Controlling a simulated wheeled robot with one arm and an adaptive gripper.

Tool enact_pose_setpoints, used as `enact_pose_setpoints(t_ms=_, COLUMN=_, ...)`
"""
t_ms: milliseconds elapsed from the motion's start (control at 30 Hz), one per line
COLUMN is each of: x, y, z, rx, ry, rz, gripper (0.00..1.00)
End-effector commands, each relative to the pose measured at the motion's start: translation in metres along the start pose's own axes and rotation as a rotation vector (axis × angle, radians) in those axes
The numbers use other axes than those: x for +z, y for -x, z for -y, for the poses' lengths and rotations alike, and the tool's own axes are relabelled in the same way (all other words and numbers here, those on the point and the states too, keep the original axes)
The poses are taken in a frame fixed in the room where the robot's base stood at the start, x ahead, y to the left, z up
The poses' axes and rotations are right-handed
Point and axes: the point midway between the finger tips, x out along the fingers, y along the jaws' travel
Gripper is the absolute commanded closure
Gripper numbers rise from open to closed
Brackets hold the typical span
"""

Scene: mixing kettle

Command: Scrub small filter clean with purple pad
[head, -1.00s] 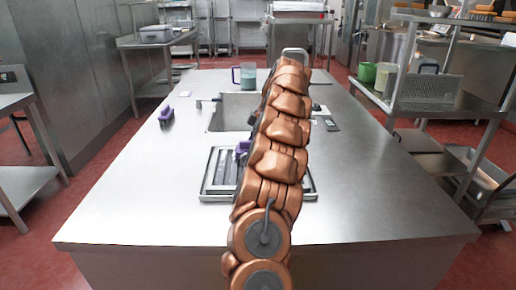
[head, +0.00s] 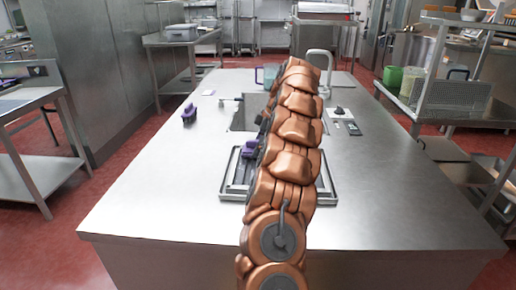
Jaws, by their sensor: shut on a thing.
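My copper-coloured arm (head: 290,150) reaches forward over the counter and hides much of the middle. My gripper is hidden behind it, so its jaws and anything in them cannot be seen. A purple object (head: 248,148) shows just left of the arm, at the far left part of a shallow metal tray (head: 228,190). I cannot tell whether it touches my gripper. Another purple object with a dark base (head: 189,113) stands on the left of the counter, apart from the arm. Which one is the pad is unclear. I cannot make out the small filter.
The steel counter (head: 150,190) is clear at front left and front right. A sink (head: 240,118) lies behind the tray, with a faucet (head: 320,62) at its right and a bluish jug (head: 267,76) beyond. A shelf unit (head: 455,118) stands at right.

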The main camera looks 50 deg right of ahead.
Motion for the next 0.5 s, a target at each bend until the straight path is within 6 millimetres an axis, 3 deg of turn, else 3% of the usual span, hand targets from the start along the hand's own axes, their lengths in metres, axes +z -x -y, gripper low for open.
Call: enact_pose_setpoints(t_ms=500, x=-0.017, y=0.043, z=-0.001, rx=0.006, ry=0.001, rz=-0.001, gripper=0.66)
